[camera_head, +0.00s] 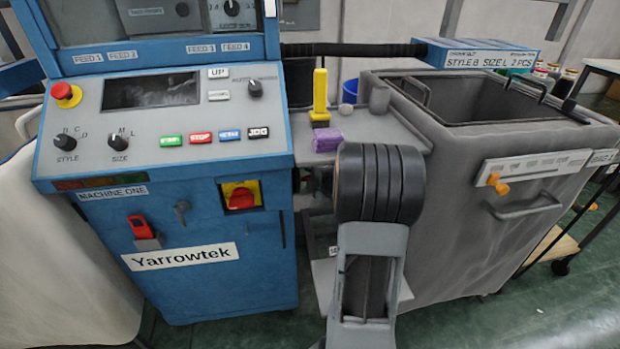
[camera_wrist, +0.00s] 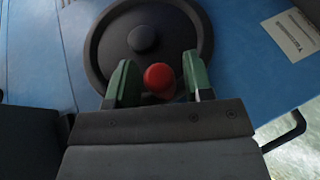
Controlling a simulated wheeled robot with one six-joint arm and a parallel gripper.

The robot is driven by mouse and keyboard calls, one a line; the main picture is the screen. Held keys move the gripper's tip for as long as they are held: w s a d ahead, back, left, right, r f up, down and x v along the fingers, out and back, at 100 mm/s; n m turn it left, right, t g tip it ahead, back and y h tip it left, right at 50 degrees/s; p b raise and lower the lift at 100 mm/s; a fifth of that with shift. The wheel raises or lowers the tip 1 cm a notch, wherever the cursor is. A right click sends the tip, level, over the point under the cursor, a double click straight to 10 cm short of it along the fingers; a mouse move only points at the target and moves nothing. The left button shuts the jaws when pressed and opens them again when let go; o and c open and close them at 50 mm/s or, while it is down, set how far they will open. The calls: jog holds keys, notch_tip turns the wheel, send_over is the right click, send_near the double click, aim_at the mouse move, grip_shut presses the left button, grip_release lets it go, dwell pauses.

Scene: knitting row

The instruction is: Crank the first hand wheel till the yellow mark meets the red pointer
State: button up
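The hand wheel (camera_wrist: 101,40) is a dark round disc with a raised hub, mounted on a blue machine face in the wrist view. Its red knob (camera_wrist: 159,77) stands near the wheel's lower rim. My gripper (camera_wrist: 157,62) has its two green fingers apart, one on each side of the knob, with a small gap showing on both sides. I cannot see the yellow mark or the red pointer on the wheel. In the head view neither the wheel nor my gripper shows.
The blue cabinet (camera_head: 200,290) labelled Machine One, with its control panel (camera_head: 180,105), stands at left. A grey bin (camera_head: 460,240) is at right. A purple block (camera_head: 327,139) and yellow-handled tool (camera_head: 320,95) rest on a grey shelf between them.

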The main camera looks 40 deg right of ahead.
jog(key=p+v, duration=0.3)
jog(key=v, duration=1.1)
jog(key=shift+f, duration=0.15)
dwell(0.4)
